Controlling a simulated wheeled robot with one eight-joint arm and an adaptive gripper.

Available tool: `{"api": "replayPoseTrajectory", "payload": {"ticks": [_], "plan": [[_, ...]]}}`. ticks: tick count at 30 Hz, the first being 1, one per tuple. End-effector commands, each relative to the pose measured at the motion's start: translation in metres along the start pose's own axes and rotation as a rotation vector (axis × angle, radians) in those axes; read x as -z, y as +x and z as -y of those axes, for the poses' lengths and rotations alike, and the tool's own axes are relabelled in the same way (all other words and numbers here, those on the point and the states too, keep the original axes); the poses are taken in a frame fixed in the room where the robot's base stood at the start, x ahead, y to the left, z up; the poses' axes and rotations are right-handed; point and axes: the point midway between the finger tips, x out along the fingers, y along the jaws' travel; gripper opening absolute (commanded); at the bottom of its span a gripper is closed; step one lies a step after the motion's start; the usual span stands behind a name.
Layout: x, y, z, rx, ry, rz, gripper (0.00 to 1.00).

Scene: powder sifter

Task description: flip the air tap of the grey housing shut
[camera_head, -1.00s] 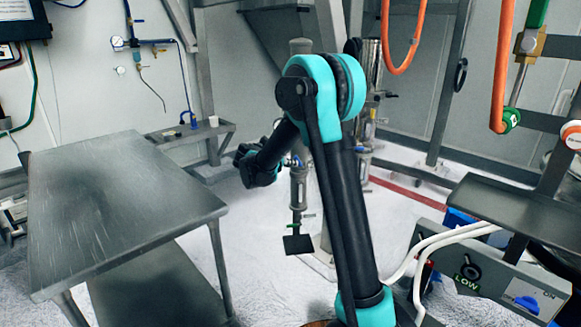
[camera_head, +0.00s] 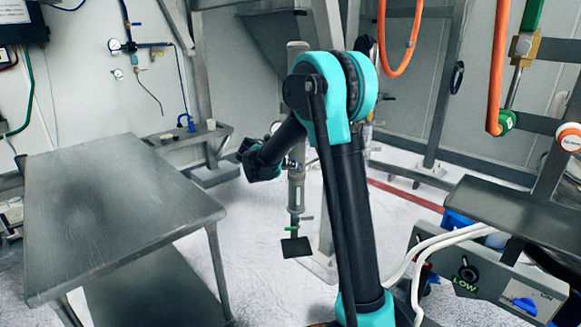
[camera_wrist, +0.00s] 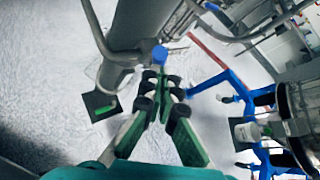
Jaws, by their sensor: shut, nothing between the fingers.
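A tall grey cylindrical body, which I take for the grey housing (camera_head: 296,195), stands upright near the middle of the head view. It also fills the upper left of the wrist view (camera_wrist: 138,28). A small blue knob or lever (camera_wrist: 160,54), which looks like the air tap, is at its side just beyond my fingertips. My gripper (camera_wrist: 161,77) is shut and empty, with green fingers and black pads, close to the blue part. I cannot tell if they touch. In the head view my arm partly hides the housing, and the fingers are not clear.
A black plate (camera_head: 296,247) with a green part sits low by the housing. A metal table (camera_head: 110,210) stands left. In the wrist view, a blue frame (camera_wrist: 222,78) and a clear cylinder (camera_wrist: 303,105) are at right. A grey control box (camera_head: 490,275) is at right.

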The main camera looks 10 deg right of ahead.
Motion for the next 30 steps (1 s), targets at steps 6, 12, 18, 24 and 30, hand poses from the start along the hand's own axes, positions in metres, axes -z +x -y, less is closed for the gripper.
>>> {"api": "replayPoseTrajectory", "payload": {"ticks": [6, 12, 18, 24, 30], "plan": [[-0.003, 0.001, 0.004, -0.034, 0.034, -0.031, 0.0], [-0.007, 0.002, 0.01, -0.09, 0.093, -0.087, 0.0], [-0.011, 0.005, 0.017, -0.163, 0.166, -0.155, 0.0], [-0.013, 0.007, 0.021, -0.164, 0.163, -0.154, 0.0], [-0.014, 0.008, 0.022, -0.164, 0.163, -0.154, 0.0]]}}
